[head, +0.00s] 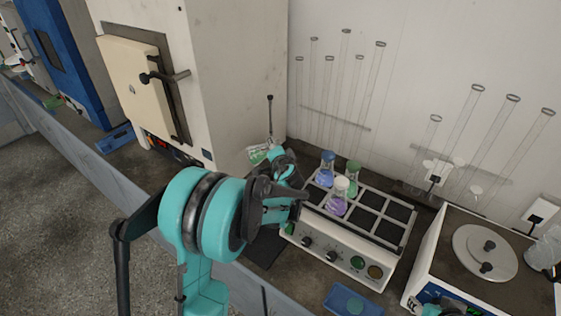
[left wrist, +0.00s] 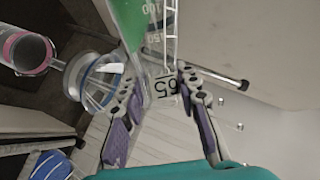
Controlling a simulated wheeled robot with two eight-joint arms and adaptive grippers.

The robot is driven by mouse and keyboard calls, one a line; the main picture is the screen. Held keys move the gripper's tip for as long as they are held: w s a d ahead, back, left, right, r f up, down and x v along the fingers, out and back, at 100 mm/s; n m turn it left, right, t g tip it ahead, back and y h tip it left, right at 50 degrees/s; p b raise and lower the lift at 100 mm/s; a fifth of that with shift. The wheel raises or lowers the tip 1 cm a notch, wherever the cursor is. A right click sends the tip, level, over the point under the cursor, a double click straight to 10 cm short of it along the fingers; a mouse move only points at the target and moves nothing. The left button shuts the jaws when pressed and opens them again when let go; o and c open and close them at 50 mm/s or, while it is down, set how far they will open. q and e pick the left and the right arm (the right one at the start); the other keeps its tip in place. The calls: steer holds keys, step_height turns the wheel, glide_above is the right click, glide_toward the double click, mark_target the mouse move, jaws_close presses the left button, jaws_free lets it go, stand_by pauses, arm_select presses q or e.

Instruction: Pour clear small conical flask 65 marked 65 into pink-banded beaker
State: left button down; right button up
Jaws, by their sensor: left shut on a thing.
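My left gripper (left wrist: 161,82) is shut on a clear conical flask (left wrist: 166,52) marked 65 that holds green liquid. The black 65 shows between the fingers in the left wrist view. In the head view, the flask (head: 260,153) shows as a small green and clear patch past the left gripper (head: 279,157), partly hidden by it. The pink-banded beaker (left wrist: 25,52) is at the upper left of the left wrist view, apart from the held flask. I cannot make the beaker out in the head view.
A grey rack (head: 375,222) holds blue (head: 326,170), purple (head: 338,198) and green (head: 353,172) flasks. A blue-rimmed glass vessel (left wrist: 91,76) is beside the pink-banded beaker. A cream oven (head: 240,70) stands close behind the left gripper. A white machine (head: 440,255) is at right.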

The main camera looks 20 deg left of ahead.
arm_select(q)
steer(key=shift+f, duration=0.2)
steer(key=shift+w+d+r+m+y, duration=0.1)
steer(key=shift+d+r+m+y, duration=0.1)
steer(key=shift+m+y, duration=0.5)
stand_by(0.6)
steer(key=shift+a+r+m+b, duration=0.1)
steer(key=shift+r+m+b, duration=0.1)
steer(key=shift+m+b, duration=0.6)
steer(key=shift+f+m+t+y+b, duration=0.3)
steer(key=shift+f+m+y+b, duration=0.3)
steer(key=shift+b, duration=0.6)
stand_by(2.2)
steer(key=shift+d+r+m+b, duration=0.1)
steer(key=shift+d+m+b, duration=0.25)
steer(key=shift+m, duration=0.25)
stand_by(1.7)
